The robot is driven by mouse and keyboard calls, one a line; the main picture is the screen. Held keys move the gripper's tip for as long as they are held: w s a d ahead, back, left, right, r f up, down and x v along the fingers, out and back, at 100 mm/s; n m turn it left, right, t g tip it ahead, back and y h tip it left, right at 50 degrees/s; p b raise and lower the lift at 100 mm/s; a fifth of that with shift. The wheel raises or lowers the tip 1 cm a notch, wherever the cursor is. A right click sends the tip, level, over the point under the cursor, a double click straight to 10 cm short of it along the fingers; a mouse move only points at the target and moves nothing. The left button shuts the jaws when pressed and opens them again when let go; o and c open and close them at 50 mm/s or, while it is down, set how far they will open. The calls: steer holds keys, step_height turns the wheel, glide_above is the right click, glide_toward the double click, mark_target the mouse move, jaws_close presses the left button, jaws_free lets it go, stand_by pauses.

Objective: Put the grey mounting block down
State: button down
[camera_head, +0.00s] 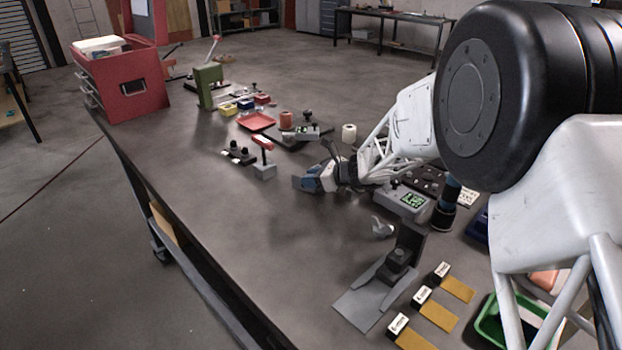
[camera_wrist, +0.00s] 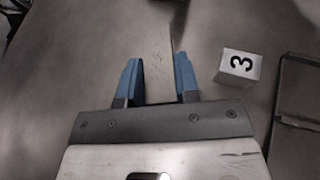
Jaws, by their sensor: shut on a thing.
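In the head view my gripper (camera_head: 311,180) is low over the middle of the dark bench (camera_head: 235,215). There the block is small and mostly hidden by the fingers. I cannot tell whether its underside touches the bench.
A red-handled clamp (camera_head: 263,158) stands left of my gripper in the head view. A grey angled fixture (camera_head: 366,303) lies nearer the front.

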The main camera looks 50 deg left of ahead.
steer(key=shift+f, duration=0.1)
steer(key=c, duration=0.8)
jaws_free()
steer(key=shift+c, duration=0.2)
steer(key=v, duration=1.2)
steer(key=shift+w, duration=0.1)
